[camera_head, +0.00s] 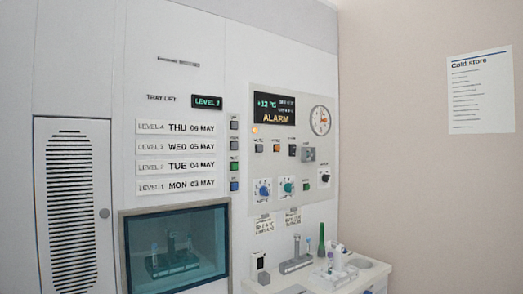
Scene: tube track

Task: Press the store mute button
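The store control panel (290,108) is on the wall right of centre. Its display (273,107) reads about +12 °C with "ALARM" in yellow, and a small orange lamp (254,130) is lit below it. Below the display are a grey button (259,148), an orange button (276,148) and a dark control (292,150). Their labels are too small to read, so I cannot tell which is the mute button. Neither of my grippers is in view.
The tray lift has a column of buttons (234,160) and a glass window (175,245) with a rack inside. Knobs (263,188) sit lower on the panel. A white bench (370,275) with racks and a green item (321,240) stands below. Space before the panel looks clear.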

